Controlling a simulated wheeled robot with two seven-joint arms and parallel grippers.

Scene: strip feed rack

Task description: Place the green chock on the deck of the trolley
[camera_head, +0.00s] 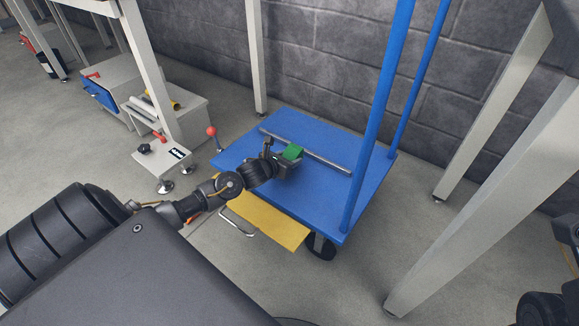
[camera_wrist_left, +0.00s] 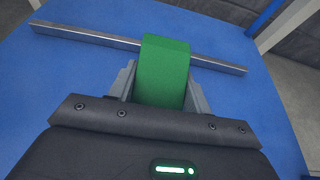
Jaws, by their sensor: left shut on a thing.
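The green chock (camera_head: 293,152) is held in my left gripper (camera_head: 287,160), over the blue deck of the trolley (camera_head: 345,197). In the left wrist view the green chock (camera_wrist_left: 163,72) sits between the two fingers of my left gripper (camera_wrist_left: 160,85), with the blue deck (camera_wrist_left: 60,85) beyond. I cannot tell whether the chock touches the deck. A grey metal bar (camera_head: 318,155) lies across the deck just past the chock; the chock overlaps it in the wrist view. At the head view's lower right edge is a dark part that may be my right arm; its gripper does not show clearly.
Blue uprights (camera_head: 378,110) rise from the trolley's right side. A yellow panel (camera_head: 268,222) sits under its near edge. A grey machine frame with a red-knobbed lever (camera_head: 211,131) stands at left. Pale posts (camera_head: 490,200) stand at right.

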